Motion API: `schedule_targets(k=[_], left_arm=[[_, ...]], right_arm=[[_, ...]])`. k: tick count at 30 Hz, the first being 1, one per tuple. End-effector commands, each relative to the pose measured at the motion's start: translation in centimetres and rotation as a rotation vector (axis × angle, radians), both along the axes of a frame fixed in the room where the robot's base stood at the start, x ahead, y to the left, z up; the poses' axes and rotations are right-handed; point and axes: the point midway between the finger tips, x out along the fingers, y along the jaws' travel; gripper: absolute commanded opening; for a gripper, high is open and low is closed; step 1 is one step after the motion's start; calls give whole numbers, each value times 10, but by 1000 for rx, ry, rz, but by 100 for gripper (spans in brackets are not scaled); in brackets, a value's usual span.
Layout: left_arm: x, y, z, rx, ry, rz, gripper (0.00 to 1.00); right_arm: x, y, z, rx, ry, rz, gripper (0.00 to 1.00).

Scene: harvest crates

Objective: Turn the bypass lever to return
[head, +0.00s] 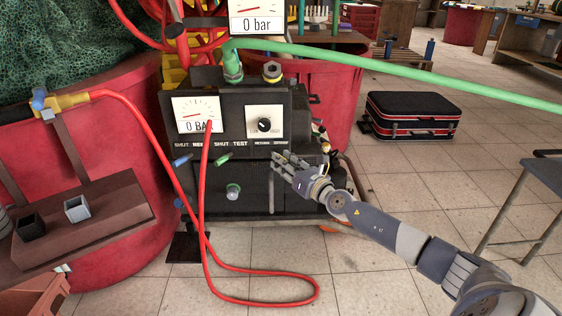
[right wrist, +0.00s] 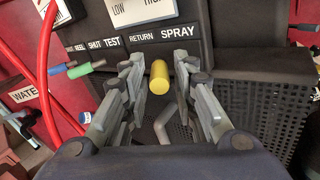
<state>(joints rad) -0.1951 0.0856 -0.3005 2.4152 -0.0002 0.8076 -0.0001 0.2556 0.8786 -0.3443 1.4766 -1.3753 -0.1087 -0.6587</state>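The black pump unit (head: 245,158) stands ahead, with a panel labelled RETURN and SPRAY. In the right wrist view the bypass lever shows as a yellow handle (right wrist: 159,77) just below those two labels, pointing towards the camera. My right gripper (right wrist: 158,68) is open, with its fingers to the left and right of the yellow handle. Gaps show on both sides, so I see no contact. In the head view the right gripper (head: 283,162) is close to the panel's lower right and covers the lever. My left gripper is in neither view.
Blue (head: 181,161) and green (head: 222,158) handles sit left on the panel under SHUT, REEL and TEST labels. A red hose (head: 204,210) hangs in front and loops on the floor. A black case (head: 413,116) lies at the right; floor between is clear.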

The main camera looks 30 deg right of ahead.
Motion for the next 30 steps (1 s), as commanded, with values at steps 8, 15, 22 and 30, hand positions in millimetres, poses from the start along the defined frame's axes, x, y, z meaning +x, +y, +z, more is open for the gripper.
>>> schedule_targets(k=[8,15,22,30], left_arm=[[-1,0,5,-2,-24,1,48],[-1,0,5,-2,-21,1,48],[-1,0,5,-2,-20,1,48],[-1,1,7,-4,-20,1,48]], right_arm=[[15,1,0,-1,0,1,26],[16,1,0,0,0,0,26],[15,1,0,0,0,0,0],[15,2,1,1,-1,-7,0]])
